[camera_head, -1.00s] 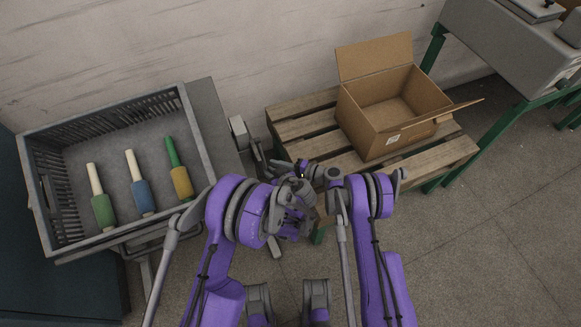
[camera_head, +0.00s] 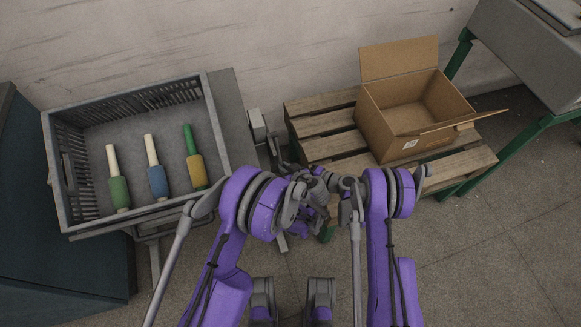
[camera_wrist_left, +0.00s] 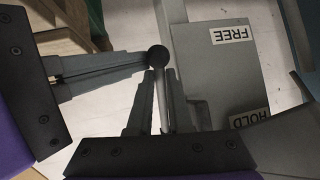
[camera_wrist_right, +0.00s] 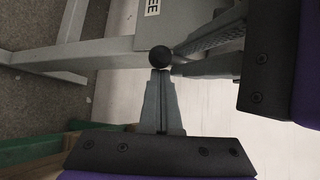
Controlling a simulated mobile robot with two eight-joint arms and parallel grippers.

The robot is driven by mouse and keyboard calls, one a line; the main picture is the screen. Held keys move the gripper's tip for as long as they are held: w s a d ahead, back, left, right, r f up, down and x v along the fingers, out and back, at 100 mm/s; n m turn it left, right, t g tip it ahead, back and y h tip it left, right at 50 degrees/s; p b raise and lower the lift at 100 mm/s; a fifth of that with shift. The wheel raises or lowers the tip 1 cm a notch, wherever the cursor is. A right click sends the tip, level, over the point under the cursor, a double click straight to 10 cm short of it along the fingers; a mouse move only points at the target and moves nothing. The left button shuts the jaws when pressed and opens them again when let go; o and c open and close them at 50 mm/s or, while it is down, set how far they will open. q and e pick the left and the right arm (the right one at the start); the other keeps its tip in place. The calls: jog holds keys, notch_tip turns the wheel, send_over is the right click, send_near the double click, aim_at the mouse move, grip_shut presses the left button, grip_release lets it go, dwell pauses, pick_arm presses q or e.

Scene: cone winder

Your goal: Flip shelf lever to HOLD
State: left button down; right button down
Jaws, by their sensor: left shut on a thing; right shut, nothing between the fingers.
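The shelf lever (camera_wrist_left: 158,56) is a dark round knob on a thin rod, beside a grey plate with a FREE label (camera_wrist_left: 232,34) and a HOLD label (camera_wrist_left: 250,118) in the left wrist view. My left gripper (camera_wrist_left: 160,85) is shut on the lever, its fingers on both sides of the rod below the knob. My right gripper (camera_wrist_right: 161,73) is shut and empty, its tips close by the knob (camera_wrist_right: 158,56). Whether they touch it I cannot tell. In the head view my arms hide the lever and both fingertips.
A slatted pallet (camera_head: 325,123) carries an open cardboard box (camera_head: 385,138) at the right. A grey machine (camera_head: 535,60) on green legs stands beyond. The floor at lower right is clear.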

pick_arm(q)
jog(key=c, duration=1.1)
grip_release()
jog(key=shift+w, duration=0.1)
pick_arm(e)
jog(key=shift+s+a, duration=0.3)
jog(key=shift+a, duration=0.05)
jog(key=shift+w, duration=0.1)
